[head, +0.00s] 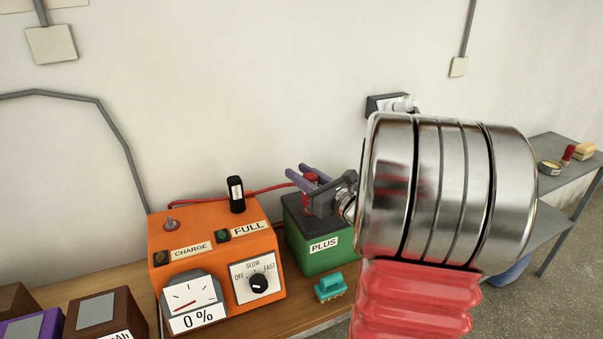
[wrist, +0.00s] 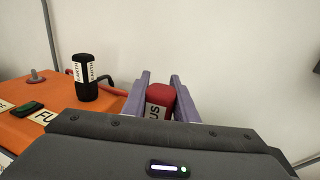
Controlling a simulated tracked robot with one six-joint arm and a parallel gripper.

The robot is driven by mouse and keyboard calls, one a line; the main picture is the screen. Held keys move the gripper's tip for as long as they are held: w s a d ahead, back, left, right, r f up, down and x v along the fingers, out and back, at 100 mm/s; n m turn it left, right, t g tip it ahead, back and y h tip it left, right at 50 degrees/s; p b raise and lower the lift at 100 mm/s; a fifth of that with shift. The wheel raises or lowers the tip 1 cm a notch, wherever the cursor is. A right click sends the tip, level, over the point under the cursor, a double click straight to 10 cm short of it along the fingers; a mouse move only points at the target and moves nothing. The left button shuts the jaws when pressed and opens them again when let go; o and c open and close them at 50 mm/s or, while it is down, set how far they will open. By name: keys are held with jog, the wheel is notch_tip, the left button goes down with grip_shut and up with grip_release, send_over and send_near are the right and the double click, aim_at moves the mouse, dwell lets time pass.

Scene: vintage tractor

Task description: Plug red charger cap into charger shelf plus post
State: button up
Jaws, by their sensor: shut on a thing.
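The red charger cap (head: 311,178) sits between the purple fingers of my gripper (head: 297,170), which is shut on it. It also shows upright in the wrist view (wrist: 160,98), with a label partly reading "US". The cap is over the green box (head: 324,262) labelled PLUS; I cannot tell whether it touches anything there. The orange charger (head: 215,257) stands to the left. A bare metal post (head: 171,225) with a reddish base is on its top left, also in the wrist view (wrist: 37,75). A black cap (head: 237,195) marked EARTH stands at its back right.
A red cable (head: 262,190) runs behind the charger toward the red cap. A teal object (head: 330,287) lies in front of the green box. Brown and purple boxes stand at the lower left. A grey side table (head: 570,185) is at the right. The wall is close behind.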

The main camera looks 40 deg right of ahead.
jog(key=shift+f, duration=0.85)
jog(key=o, duration=1.2)
jog(key=shift+c, duration=0.2)
jog(key=shift+s, duration=0.1)
jog(key=s, duration=1.3)
jog(key=shift+s+a, duration=0.15)
jog(key=shift+s, duration=0.15)
jog(key=shift+w+a, duration=0.1)
